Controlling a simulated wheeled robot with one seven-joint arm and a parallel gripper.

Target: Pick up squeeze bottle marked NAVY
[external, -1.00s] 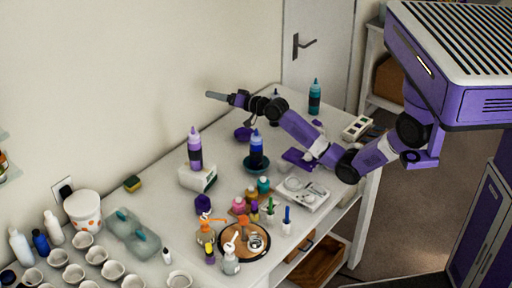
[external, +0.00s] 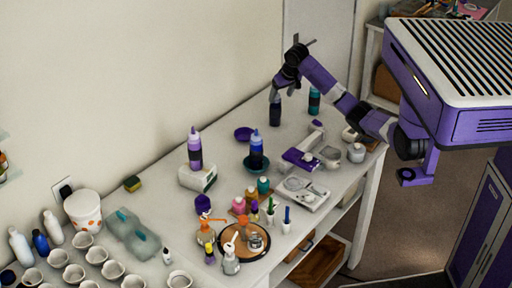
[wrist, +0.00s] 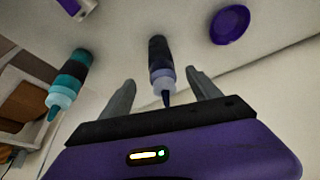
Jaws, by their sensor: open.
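A dark squeeze bottle (external: 275,112) with a navy tip stands upright near the far end of the table; its marking cannot be read. My gripper (external: 283,88) is open just above it, pointing down. In the wrist view the dark bottle (wrist: 159,55) shows between the two spread fingers of my gripper (wrist: 160,80), its nozzle towards the palm. I cannot tell whether a finger touches it. The gripper holds nothing.
A teal bottle (external: 314,101) stands close by on the right; it shows at left in the wrist view (wrist: 72,75). A purple dish (external: 244,134) lies near. A blue-tipped bottle (external: 256,147) stands in a dark bowl. A purple bottle (external: 195,150) stands on a white box.

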